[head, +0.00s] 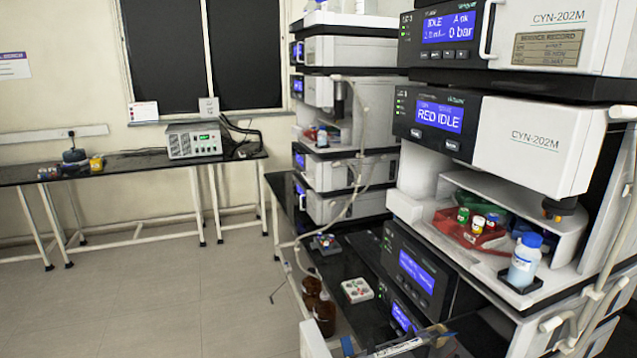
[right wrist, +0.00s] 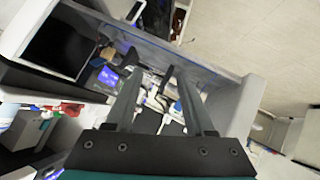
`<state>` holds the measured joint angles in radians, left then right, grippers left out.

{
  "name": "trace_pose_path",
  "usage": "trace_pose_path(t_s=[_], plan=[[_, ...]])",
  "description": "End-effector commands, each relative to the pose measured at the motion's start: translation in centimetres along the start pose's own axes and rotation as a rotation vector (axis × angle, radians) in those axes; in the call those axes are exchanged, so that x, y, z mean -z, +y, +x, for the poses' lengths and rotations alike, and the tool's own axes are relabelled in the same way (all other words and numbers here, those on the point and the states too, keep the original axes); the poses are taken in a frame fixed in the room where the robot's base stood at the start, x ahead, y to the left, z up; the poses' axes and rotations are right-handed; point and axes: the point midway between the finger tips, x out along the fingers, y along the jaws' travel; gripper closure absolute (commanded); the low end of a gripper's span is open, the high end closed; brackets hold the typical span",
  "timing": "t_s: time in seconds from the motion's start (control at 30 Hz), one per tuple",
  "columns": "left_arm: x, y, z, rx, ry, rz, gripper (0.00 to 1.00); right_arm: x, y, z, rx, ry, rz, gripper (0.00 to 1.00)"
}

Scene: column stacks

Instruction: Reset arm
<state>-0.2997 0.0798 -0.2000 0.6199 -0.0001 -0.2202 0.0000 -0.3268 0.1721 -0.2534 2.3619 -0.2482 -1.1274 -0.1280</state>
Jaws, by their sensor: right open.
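My right gripper (right wrist: 155,76) shows in the right wrist view with its two long dark fingers apart. Nothing is visible between the fingers, and it hangs above a bench area with small items. I cannot make out either gripper in the head view. My left gripper shows in neither view.
Column stacks stand at right, their near screens reading IDLE and RED IDLE (head: 437,117). A blue-capped bottle (head: 524,262) and a red vial holder (head: 470,235) sit in the near stack. Brown bottles (head: 324,315) and a white tray (head: 357,290) stand lower. The floor (head: 190,305) at left is clear.

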Motion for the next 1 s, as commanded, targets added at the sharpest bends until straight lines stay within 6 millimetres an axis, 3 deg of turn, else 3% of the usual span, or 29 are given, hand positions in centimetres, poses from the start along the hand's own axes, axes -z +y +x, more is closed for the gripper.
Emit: trace_pose_path(t_s=[0.03, 0.1, 0.37, 0.67, 1.0], plan=[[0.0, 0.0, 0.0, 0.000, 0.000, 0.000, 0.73, -2.7, -0.9, -0.8, 0.042, -0.092, 0.055, 0.46], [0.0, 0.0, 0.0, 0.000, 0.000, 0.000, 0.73, -6.0, -2.1, -1.9, 0.096, -0.210, 0.122, 0.46], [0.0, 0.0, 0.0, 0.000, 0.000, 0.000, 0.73, -14.8, -5.9, -7.9, 0.251, -0.576, 0.300, 0.46], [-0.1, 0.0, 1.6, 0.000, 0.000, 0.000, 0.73, -20.2, -9.3, -1.8, 0.262, -0.610, 0.292, 0.46], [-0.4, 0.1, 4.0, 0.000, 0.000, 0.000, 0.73, -30.6, -15.0, 5.3, 0.281, -0.659, 0.278, 0.46]])
